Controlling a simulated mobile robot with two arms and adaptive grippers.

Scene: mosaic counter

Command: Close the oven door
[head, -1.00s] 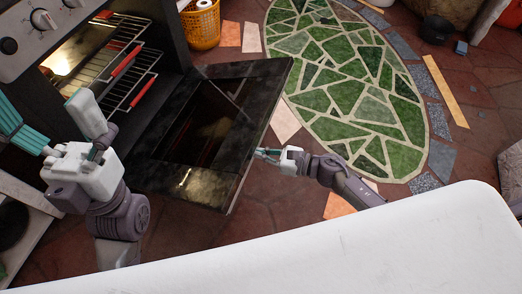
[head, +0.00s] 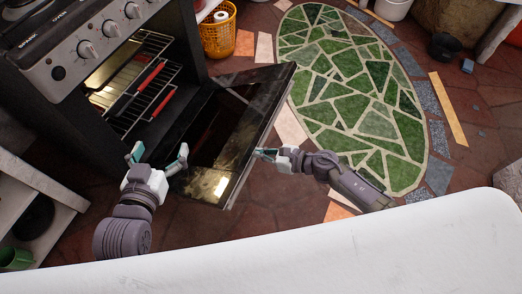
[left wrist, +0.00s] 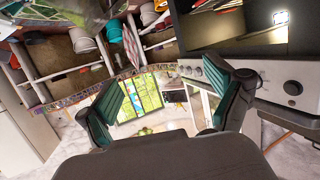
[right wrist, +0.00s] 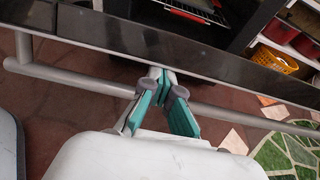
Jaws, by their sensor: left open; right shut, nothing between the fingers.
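The oven (head: 100,50) stands at the upper left, and its dark glass-paned door (head: 262,112) hangs open, folded down toward me. My right gripper (head: 266,154) is shut and empty at the door's outer edge. In the right wrist view its fingertips (right wrist: 160,76) overlap the silver door handle (right wrist: 80,82) and the door's edge; contact cannot be told. My left gripper (head: 160,155) is open and empty near the door's near side, left of the glass. In the left wrist view its fingers (left wrist: 168,88) are spread, with the oven's knob panel (left wrist: 285,85) to the right.
Wire racks with red handles (head: 145,90) are in the oven cavity. An orange basket (head: 219,38) stands beyond the oven. A white surface (head: 340,250) fills the front. A shelf (head: 50,205) is at the left. The green mosaic floor (head: 350,95) right of the door is clear.

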